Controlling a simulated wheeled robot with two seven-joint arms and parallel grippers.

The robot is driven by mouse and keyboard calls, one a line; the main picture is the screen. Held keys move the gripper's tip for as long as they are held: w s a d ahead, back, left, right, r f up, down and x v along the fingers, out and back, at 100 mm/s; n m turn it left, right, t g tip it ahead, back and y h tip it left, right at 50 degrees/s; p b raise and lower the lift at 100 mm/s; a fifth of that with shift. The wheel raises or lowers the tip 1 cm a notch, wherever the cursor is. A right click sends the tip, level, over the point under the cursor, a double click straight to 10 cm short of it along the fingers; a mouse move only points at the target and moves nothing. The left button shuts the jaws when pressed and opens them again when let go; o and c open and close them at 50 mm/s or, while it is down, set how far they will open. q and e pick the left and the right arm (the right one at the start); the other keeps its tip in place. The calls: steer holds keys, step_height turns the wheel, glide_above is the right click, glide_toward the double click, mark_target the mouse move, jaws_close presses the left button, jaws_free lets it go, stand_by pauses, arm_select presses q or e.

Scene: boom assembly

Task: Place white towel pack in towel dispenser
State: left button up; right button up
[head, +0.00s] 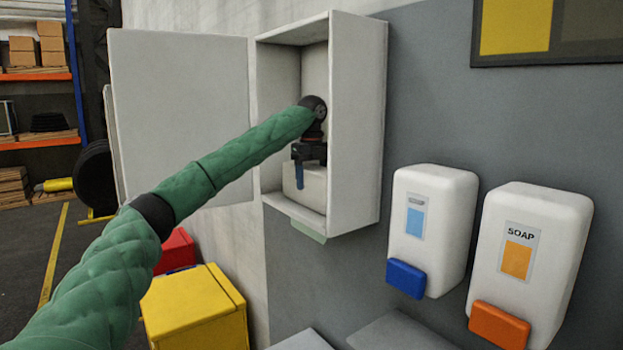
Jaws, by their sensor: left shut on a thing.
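The towel dispenser (358,120) is an open white box on the wall, its door (180,110) swung out to the left. My left arm reaches into it, and my left gripper (308,165) is inside the box, pointing down. The gripper is shut on the white towel pack (308,190), which sits low inside the dispenser, close to its floor. I cannot tell whether the pack touches the floor. The fingers and part of the pack's top are partly hidden by the gripper body. My right gripper is not in view.
Two white wall dispensers, one with a blue lever (407,278) and one soap dispenser with an orange lever (499,325), hang to the right. A yellow bin (195,308) and a red bin (176,250) stand below left. Shelving with boxes is at the far left.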

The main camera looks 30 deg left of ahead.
mark_target(312, 167)
arm_select(q)
steer(key=shift+w+f, duration=0.1)
steer(key=o, duration=1.2)
steer(key=shift+r+b, duration=0.45)
steer(key=shift+r, duration=1.3)
step_height(312, 167, up, 6)
steer(key=shift+r+b, duration=0.25)
steer(key=shift+b, duration=0.35)
steer(key=shift+r, duration=1.1)
